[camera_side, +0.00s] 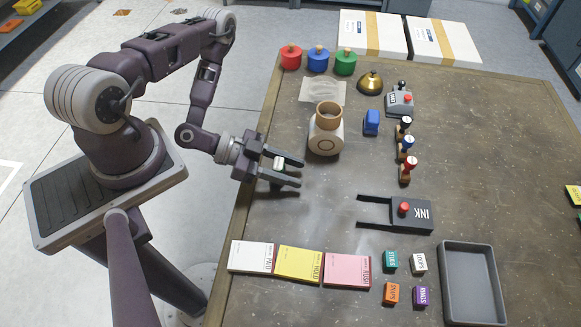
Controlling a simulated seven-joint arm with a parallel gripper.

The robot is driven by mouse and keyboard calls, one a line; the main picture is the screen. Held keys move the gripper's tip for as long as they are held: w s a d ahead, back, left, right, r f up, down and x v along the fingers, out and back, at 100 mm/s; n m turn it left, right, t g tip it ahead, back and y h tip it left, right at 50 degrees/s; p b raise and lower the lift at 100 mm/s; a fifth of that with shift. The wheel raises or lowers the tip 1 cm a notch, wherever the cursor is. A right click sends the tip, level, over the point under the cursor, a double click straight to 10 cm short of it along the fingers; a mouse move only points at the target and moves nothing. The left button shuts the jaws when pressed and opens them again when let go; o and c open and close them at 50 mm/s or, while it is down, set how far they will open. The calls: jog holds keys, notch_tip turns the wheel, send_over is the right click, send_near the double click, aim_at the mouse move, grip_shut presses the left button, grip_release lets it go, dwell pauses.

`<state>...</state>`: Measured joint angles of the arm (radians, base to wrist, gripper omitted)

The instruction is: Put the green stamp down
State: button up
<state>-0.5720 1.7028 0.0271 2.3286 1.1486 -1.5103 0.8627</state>
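A green round piece with a wooden knob (346,62) stands at the far left of the table, beside similar blue (318,61) and red (291,58) pieces. I cannot tell whether it is the green stamp. The small handled stamps in the column at the middle are black (404,128), blue (406,145) and red (407,167); none looks green. My gripper (299,172) is over the table's left edge.
Pink (347,270), yellow (299,263) and white (253,257) pads lie in front. A grey tray (472,246) and small labelled boxes are front right. The table's right is mostly clear.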

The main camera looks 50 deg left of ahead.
jog(key=shift+o, duration=1.3)
jog(key=shift+s+r, duration=0.1)
jog(key=shift+r, duration=0.1)
jog(key=v, duration=0.7)
jog(key=shift+s+a+r, duration=0.1)
jog(key=shift+a, duration=0.1)
